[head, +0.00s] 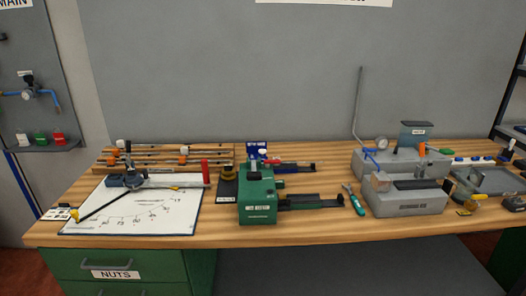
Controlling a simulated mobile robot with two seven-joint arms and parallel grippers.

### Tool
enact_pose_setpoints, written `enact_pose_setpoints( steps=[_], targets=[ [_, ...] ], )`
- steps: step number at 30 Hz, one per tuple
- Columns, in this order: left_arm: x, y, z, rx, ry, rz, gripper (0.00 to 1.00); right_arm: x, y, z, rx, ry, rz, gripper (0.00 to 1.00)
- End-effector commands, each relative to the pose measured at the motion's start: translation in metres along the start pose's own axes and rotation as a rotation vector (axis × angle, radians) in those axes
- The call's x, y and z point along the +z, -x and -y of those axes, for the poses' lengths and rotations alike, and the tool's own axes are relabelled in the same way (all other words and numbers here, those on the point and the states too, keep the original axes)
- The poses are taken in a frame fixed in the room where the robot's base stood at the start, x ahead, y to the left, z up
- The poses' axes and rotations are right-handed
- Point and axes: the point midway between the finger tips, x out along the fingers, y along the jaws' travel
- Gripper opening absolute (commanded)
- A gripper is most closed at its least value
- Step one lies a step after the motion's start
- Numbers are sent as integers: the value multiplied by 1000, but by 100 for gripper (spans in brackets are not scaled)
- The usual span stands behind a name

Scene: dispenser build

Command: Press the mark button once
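Neither of my grippers is in the head view. I cannot tell for sure which part is the mark button, as no readable label names it. A green machine box (257,203) with a white text label on its front stands mid-bench.
A white board with a drawing (150,212) and a red-handled arm device (125,180) lies at left. A teal-handled tool (355,201) lies right of the green box. Grey machines (408,200) with a gauge (381,143) fill the right. The wooden front edge (300,239) is mostly clear.

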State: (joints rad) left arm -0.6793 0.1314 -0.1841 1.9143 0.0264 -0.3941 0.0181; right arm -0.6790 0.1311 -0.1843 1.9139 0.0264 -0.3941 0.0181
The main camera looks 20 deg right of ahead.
Motion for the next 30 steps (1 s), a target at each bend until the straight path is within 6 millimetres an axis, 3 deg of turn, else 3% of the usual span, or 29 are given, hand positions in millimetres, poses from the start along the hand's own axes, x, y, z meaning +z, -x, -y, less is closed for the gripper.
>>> enact_pose_setpoints(
  steps=[2,20,30],
  targets=[
    [0,0,0,0,0,0,50,0,0,0,0,0,0,68],
    [0,0,0,0,0,-1,50,0,0,0,0,0,0,0],
    [0,0,0,0,0,-1,50,0,0,0,0,0,-1,0]
  ],
)
